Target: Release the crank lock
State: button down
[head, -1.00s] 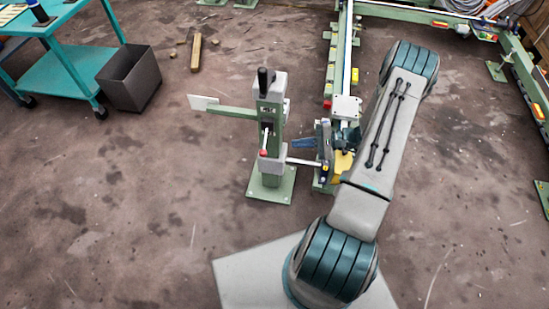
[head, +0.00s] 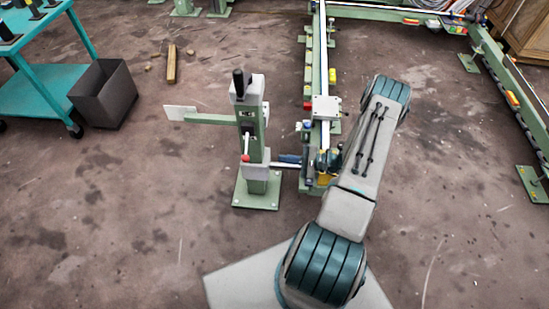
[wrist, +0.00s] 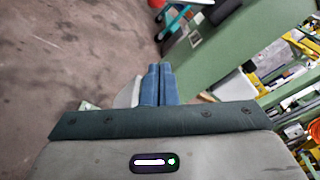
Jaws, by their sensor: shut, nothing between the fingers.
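A green post (head: 256,150) on a square base stands mid-view in the head view. It has a grey head with an upright black handle (head: 238,84) and a pale lever with a red end (head: 245,158) on its front. A pale rod (head: 286,166) runs from its lower part toward the rail at right. Which part is the crank lock I cannot tell for sure. My gripper (head: 284,158) is small in the head view, right of the post and close above the rod. Its blue fingers (wrist: 156,82) are shut and empty in the wrist view, beside a whitish rounded part (wrist: 128,93).
A green rail frame (head: 321,60) with coloured blocks runs back behind my gripper. A teal cart (head: 50,85) and dark bin (head: 104,94) stand at left. A wooden block (head: 171,64) lies on the floor. Open floor lies left and front of the post.

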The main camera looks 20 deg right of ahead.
aim_at(246, 147)
jog(key=w+a+r+b, duration=0.1)
jog(key=w+a+r, duration=0.1)
jog(key=a, duration=0.7)
jog(key=shift+w+a, duration=0.4)
jog(key=shift+w, duration=0.25)
jog(key=shift+s+r+m, duration=0.15)
jog(key=shift+s+m, duration=0.05)
jog(key=shift+m, duration=0.2)
